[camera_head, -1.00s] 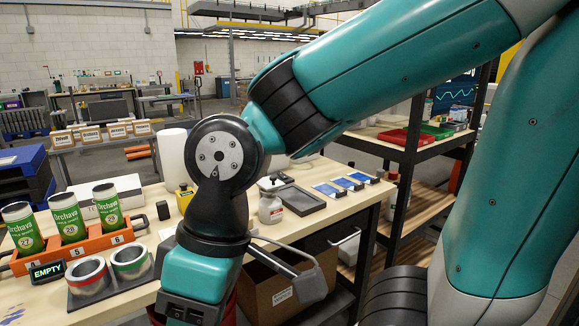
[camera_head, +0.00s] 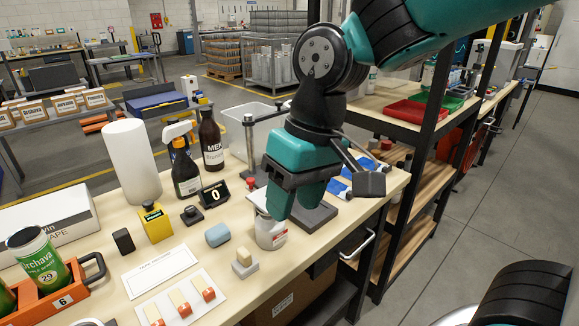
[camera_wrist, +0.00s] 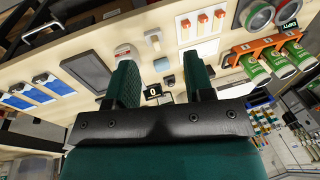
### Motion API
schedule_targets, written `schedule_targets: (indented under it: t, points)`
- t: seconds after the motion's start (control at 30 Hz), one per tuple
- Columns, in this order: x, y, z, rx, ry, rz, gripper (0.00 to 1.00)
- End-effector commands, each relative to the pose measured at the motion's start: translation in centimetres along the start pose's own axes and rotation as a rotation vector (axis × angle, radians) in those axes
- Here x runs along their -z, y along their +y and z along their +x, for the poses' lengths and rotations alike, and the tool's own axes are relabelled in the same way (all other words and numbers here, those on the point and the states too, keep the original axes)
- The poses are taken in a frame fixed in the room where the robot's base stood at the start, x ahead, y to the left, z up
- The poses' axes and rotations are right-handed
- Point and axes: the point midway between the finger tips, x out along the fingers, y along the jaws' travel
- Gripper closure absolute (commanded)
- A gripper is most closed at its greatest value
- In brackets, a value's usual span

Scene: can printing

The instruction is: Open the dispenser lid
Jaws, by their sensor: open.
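The dispenser (camera_head: 270,232) is a small whitish bottle with a red-marked label, standing on the bench near its front edge. My gripper hides its top in the head view, so I cannot tell how its lid stands. In the wrist view a pale, red-marked top, apparently the dispenser (camera_wrist: 124,50), shows just beyond the tip of one finger. My gripper (camera_head: 293,208) points down over the dispenser area. Its jaws (camera_wrist: 161,68) are open, with nothing held between them. Whether a finger touches the dispenser is unclear.
A dark tray (camera_head: 313,215) lies right beside the dispenser. A blue-grey sponge (camera_head: 218,234), a small block (camera_head: 245,262) and a "0" display (camera_head: 214,194) stand to its left. A spray bottle (camera_head: 185,170) and a brown bottle (camera_head: 211,140) stand behind. Shelving (camera_head: 420,200) is at the right.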

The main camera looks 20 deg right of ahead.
Motion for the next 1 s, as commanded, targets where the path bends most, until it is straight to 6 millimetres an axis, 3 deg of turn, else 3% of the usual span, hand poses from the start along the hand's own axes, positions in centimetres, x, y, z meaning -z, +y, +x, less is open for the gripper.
schedule_targets:
  t: [0.03, 0.1, 0.2, 0.33, 0.57, 1.0]
  points:
    - [3.3, 0.7, -3.1, -0.043, -0.012, 0.118, 0.52]
    - [7.0, 2.2, -5.0, -0.101, -0.017, 0.29, 0.52]
    - [11.2, 4.1, -6.7, -0.169, -0.016, 0.505, 0.52]
    - [14.4, 5.7, -7.6, -0.223, -0.009, 0.691, 0.52]
    - [15.2, 6.7, -5.8, -0.242, -0.006, 0.762, 0.52]
    - [14.2, 8.7, 3.7, -0.242, -0.009, 0.757, 0.52]
